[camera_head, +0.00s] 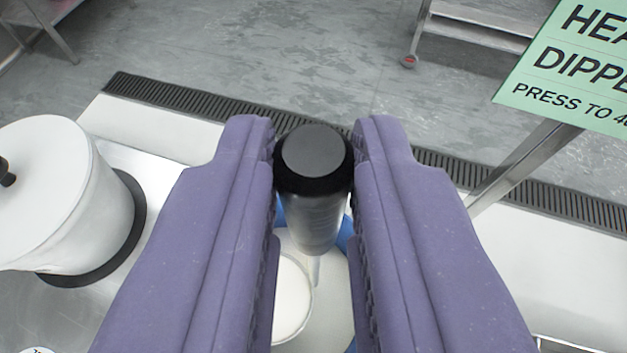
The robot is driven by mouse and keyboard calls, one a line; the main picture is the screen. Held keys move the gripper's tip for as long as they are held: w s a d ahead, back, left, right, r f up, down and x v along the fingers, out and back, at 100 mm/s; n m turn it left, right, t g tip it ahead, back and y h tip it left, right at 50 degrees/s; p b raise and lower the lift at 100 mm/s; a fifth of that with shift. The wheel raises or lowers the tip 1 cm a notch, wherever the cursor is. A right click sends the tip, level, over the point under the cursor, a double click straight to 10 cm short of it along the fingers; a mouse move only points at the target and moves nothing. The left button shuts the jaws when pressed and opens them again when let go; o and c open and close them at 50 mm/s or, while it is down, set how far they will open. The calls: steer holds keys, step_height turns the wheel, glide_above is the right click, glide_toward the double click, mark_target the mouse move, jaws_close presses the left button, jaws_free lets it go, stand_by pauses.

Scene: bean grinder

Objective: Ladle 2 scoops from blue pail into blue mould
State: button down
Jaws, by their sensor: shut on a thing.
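My gripper (313,135) has two purple fingers shut on an upright handle with a black round end and a grey shaft, which I take to be the ladle (314,215). A round cup with white contents (292,300) shows below the handle, partly behind the left finger. A blue rim (345,232) shows in pieces around it, between the fingers. I cannot tell whether this blue vessel is the pail or the mould. Most of it is hidden by my fingers and the handle. No second blue vessel shows.
A white lidded pot (75,200) with a black knob stands on a dark round base at the left of the metal worktop (115,310). A green sign (575,70) on a metal post stands at the right. A dark floor grate (180,105) runs beyond the worktop.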

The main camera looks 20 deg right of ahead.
step_height(320, 180, up, 12)
steer(key=p, duration=0.4)
steer(key=shift+p, duration=0.35)
steer(key=shift+f, duration=0.1)
stand_by(1.1)
